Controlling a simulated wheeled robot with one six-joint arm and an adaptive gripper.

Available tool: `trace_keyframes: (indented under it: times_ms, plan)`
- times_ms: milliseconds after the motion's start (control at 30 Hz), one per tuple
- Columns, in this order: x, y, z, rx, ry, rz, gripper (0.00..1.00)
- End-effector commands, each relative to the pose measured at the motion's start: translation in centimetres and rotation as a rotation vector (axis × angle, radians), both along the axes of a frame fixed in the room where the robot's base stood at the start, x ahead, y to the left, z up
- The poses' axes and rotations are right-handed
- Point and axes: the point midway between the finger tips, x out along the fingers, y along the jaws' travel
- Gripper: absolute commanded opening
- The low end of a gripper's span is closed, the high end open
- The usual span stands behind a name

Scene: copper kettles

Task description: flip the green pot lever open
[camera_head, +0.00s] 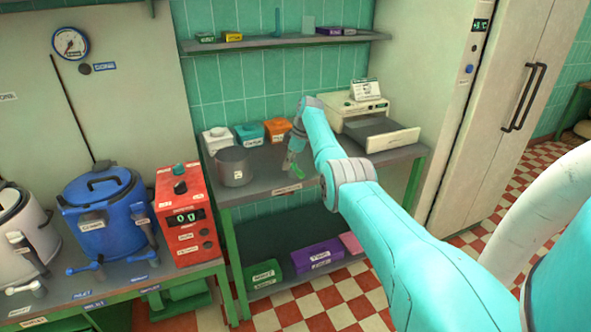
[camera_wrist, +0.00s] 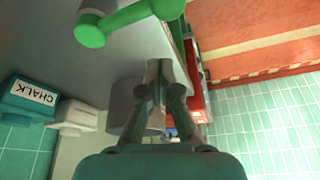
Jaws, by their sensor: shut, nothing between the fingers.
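The green lever (camera_head: 284,189) is at the front part of the grey bench, right of the grey pot (camera_head: 233,166). In the wrist view the green lever (camera_wrist: 92,32) shows large at the top, with a round knob end and a bar running right, cut off by the frame edge. My gripper (camera_head: 292,168) is low over the bench, close to the lever, at the end of my turquoise arm. In the wrist view my gripper (camera_wrist: 160,72) has its fingertips together, empty, just below the lever's bar. I cannot tell whether they touch it.
White, teal and orange boxes (camera_head: 277,129) stand at the bench's back; the teal one reads CHALK (camera_wrist: 33,98). A cream machine (camera_head: 360,107) stands right. A red control box (camera_head: 186,213) and blue pot (camera_head: 103,213) stand on the left bench. A shelf (camera_head: 285,41) hangs above.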

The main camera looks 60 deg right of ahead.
Motion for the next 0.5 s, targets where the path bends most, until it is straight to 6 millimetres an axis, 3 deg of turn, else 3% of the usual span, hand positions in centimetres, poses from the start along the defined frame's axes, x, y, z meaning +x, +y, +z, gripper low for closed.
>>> trace_keyframes:
  times_ms: [200, 500]
  plan:
    - [-0.8, -1.3, 4.4, -0.001, -0.003, 0.0, 0.0]
    - [-1.4, -2.1, 7.3, 0.001, -0.002, 0.002, 0.0]
